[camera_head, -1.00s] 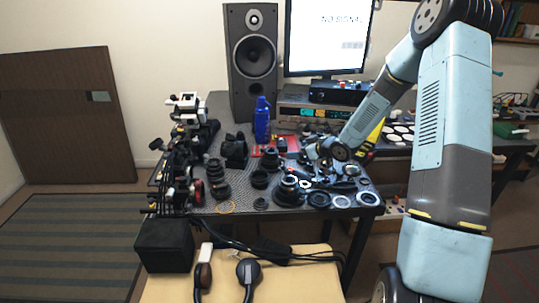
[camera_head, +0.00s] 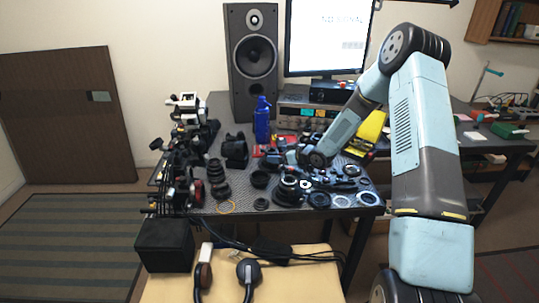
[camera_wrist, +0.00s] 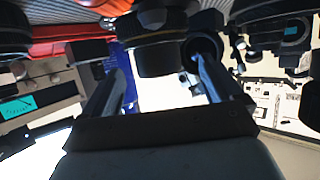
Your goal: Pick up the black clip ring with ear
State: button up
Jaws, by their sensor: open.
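Several dark rings and lens parts lie on the desk in the head view, including a large black ring (camera_head: 320,199) near the front edge and a small one (camera_head: 261,204) to its left. I cannot tell which is the clip ring with ear; no ear is clear at this size. My gripper (camera_wrist: 160,85) is open in the wrist view, one finger on each side. A dark round lens part (camera_wrist: 160,50) shows beyond and between the fingers; I see no contact. In the head view my wrist hangs low over the middle of the desk, hiding the fingertips.
Lens barrels (camera_head: 288,188) stand close in front of my wrist. A blue bottle (camera_head: 262,120) and a speaker (camera_head: 251,62) stand behind. Camera gear crowds the desk's left side.

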aim_at(276, 152)
jog(key=shift+w+r+x, duration=0.1)
jog(key=shift+r+x, duration=0.05)
jog(key=shift+x, duration=1.15)
jog(key=shift+w+r+x, duration=0.15)
jog(key=shift+r+x, duration=0.05)
jog(key=shift+x, duration=1.05)
jog(key=c, duration=1)
jog(key=shift+r, duration=0.1)
